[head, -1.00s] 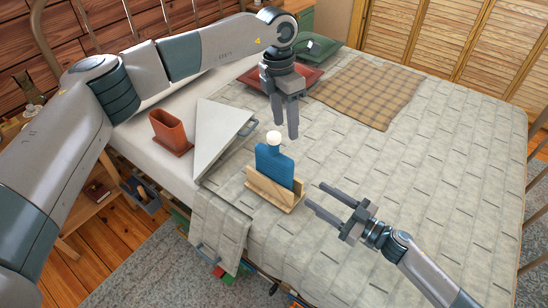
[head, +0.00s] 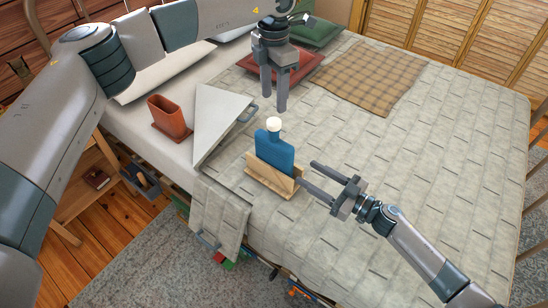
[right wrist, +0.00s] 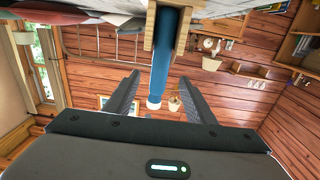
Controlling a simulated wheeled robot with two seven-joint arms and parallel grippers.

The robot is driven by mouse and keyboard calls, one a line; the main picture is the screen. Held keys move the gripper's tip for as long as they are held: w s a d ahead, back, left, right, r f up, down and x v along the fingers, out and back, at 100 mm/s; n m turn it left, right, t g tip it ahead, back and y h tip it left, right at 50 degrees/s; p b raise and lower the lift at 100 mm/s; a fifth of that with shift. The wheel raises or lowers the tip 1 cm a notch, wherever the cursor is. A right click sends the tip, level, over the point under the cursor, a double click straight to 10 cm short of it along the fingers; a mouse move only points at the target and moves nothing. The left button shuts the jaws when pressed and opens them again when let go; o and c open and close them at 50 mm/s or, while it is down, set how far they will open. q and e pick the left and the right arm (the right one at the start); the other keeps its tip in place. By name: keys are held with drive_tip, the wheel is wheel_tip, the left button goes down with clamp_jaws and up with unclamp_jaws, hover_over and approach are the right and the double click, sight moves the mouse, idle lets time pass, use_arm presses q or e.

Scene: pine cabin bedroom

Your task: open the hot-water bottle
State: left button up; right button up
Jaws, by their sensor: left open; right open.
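The blue hot-water bottle (head: 275,153) stands upright in a wooden holder (head: 268,174) on the bed, with its white cap (head: 273,124) on top. My left gripper (head: 274,107) is open, pointing down just above the cap and apart from it. My right gripper (head: 316,177) is open to the right of the holder, its fingers pointing left toward the bottle. In the right wrist view, which is turned over, the bottle (right wrist: 160,60) and its cap (right wrist: 154,103) show between the open fingers, with the holder (right wrist: 150,28) above. Nothing is held.
A grey wedge-shaped board (head: 216,118) and a reddish-brown open container (head: 170,118) stand left of the bottle. A red cushion (head: 290,68), a green cushion (head: 318,32) and a plaid blanket (head: 375,77) lie farther back. The quilt (head: 430,170) to the right is clear.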

sight(274, 153)
drive_tip(key=x, duration=1.4)
drive_tip(key=shift+w+a, duration=0.15)
clamp_jaws()
